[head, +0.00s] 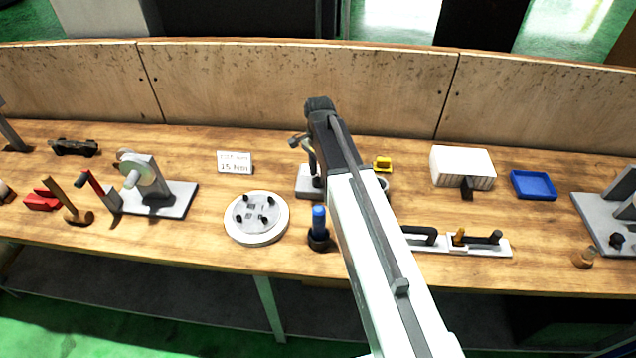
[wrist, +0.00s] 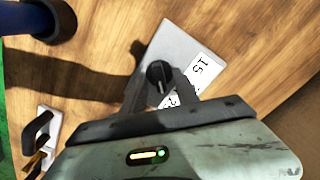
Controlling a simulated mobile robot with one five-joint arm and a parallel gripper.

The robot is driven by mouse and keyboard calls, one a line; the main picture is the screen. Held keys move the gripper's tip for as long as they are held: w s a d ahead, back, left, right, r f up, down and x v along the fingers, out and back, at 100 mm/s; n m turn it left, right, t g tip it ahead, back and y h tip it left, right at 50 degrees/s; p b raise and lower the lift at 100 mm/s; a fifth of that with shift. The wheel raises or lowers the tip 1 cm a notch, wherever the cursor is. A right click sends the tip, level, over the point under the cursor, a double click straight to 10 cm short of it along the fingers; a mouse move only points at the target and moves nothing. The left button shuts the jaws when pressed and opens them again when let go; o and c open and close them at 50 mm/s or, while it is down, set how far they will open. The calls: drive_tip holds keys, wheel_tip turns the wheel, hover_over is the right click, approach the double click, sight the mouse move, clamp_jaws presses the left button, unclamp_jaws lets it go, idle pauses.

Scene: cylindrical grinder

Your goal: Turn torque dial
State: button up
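A black round dial knob (wrist: 159,75) with a pale pointer line sits on a grey plate (wrist: 178,45) in the wrist view. A white label (wrist: 205,70) beside it shows "15" and part of another number. My gripper (wrist: 160,84) is over the plate with its two fingers apart, one on each side of the knob. I cannot tell whether the fingers touch it. In the head view my gripper (head: 311,158) points down over a grey base (head: 305,186); my arm hides most of that base and the knob.
A blue-handled tool (head: 319,222) stands close in front of the base. A round white disc (head: 257,235) and a "15" card (head: 234,162) lie to the left. A yellow block (head: 382,163) and a tool rack (head: 480,247) are to the right.

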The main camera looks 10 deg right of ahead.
drive_tip(key=shift+f, duration=0.2)
clamp_jaws()
drive_tip(key=n, duration=1.3)
drive_tip(key=shift+n, duration=2.4)
